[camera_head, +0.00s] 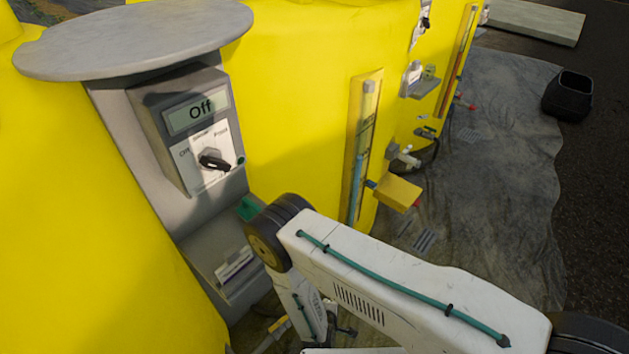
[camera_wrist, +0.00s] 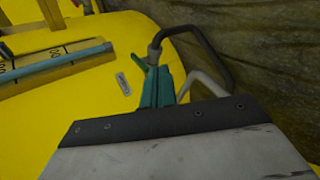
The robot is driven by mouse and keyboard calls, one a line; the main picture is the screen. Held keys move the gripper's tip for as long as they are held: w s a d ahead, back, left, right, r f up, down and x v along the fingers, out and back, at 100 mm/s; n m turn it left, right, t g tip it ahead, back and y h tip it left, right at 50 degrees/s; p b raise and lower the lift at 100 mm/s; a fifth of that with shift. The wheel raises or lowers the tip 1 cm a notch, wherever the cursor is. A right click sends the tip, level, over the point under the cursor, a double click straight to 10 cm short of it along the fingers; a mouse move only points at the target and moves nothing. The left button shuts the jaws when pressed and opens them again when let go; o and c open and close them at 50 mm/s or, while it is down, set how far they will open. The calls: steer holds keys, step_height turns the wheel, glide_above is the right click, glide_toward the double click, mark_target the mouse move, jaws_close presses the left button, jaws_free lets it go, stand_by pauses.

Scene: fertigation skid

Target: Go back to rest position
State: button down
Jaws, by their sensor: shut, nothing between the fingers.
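My gripper (camera_wrist: 157,82) shows in the wrist view as two teal fingers close together beyond a worn grey body with a dark band. It is shut and empty. Behind it is a yellow tank surface (camera_wrist: 95,110) with a dark bent pipe (camera_wrist: 206,42); I cannot tell whether the fingers touch anything. In the head view my white arm reaches in from the lower right, bends at a dark round joint and goes down; the gripper itself cannot be made out there.
A grey control box (camera_head: 188,130) reading "Off", with a black rotary knob (camera_head: 213,161), stands left of my arm under a round grey top (camera_head: 135,40). Yellow tanks (camera_head: 300,90) carry level gauges (camera_head: 362,145) and a yellow block (camera_head: 397,192). A black container (camera_head: 568,97) sits on the right.

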steer(key=w+d+r+m+g+h, duration=0.1)
steer(key=w+d+r+h, duration=0.15)
steer(key=r, duration=0.65)
steer(key=w+d+r+m+h, duration=0.1)
steer(key=w+r+h, duration=0.25)
steer(key=r, duration=0.65)
steer(key=s+d+r+m+g+h, duration=0.1)
steer(key=d+r+m+g, duration=0.2)
steer(key=r, duration=0.8)
steer(key=d+r+m+g+h, duration=0.1)
steer(key=d+r+g, duration=0.35)
steer(key=r, duration=0.55)
steer(key=s+d+r+m+y, duration=0.3)
steer(key=s+r, duration=0.4)
steer(key=r, duration=0.4)
steer(key=s+d+r+m+y, duration=0.2)
steer(key=s+r+m+y, duration=0.1)
steer(key=s+r, duration=0.5)
steer(key=s+d+r+m+y, duration=0.3)
steer(key=s+r, duration=0.5)
steer(key=r, duration=0.5)
steer(key=m+y, duration=0.1)
steer(key=y, duration=0.1)
steer(key=shift+d+r+t+y, duration=0.3)
steer(key=shift+d+r+t, duration=0.05)
